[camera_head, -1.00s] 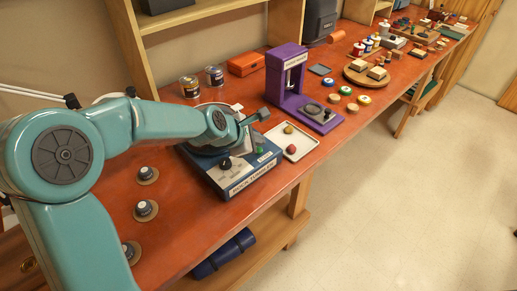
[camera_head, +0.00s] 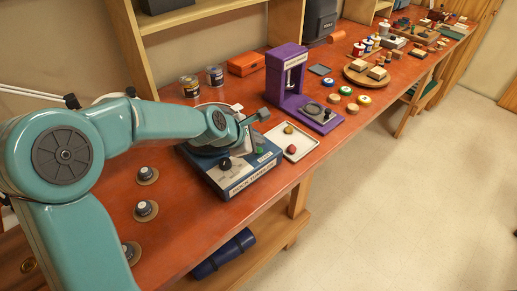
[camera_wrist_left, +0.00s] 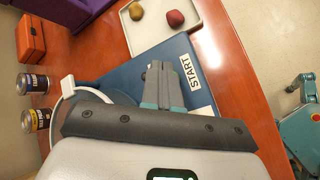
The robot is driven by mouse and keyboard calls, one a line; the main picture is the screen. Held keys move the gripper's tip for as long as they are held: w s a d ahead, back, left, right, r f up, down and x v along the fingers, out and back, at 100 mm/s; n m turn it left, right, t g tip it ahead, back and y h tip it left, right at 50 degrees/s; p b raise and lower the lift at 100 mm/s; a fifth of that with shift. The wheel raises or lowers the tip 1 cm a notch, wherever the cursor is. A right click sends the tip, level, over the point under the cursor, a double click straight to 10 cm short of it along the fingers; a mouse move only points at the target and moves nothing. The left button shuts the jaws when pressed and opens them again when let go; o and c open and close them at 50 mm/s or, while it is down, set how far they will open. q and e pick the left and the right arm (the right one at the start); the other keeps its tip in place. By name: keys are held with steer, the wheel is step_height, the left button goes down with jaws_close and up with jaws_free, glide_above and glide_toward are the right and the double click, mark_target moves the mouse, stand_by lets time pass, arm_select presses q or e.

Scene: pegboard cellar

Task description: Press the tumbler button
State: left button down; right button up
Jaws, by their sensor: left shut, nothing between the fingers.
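The blue tumbler machine (camera_head: 232,180) stands on the red-brown bench, with a dark knob (camera_head: 225,164) and a label on its front. A small green button (camera_head: 261,150) shows on its top by the START label (camera_head: 266,157). My left gripper (camera_head: 247,142) is low over the machine, close to the button. In the left wrist view its shut, empty fingers (camera_wrist_left: 160,70) lie beside the START label (camera_wrist_left: 190,72). The button cannot be made out there, so I cannot tell whether the fingers touch it. My right gripper is not in view.
A white tray (camera_head: 304,150) with two stones sits right of the machine. A purple press (camera_head: 274,80) stands behind it. Two small cans and an orange box (camera_head: 246,64) are at the back. Several grey-topped weights (camera_head: 145,209) stand on the near bench.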

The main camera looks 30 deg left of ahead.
arm_select(q)
steer(key=shift+f, duration=0.1)
steer(key=shift+f+b, duration=0.3)
steer(key=shift+f, duration=0.05)
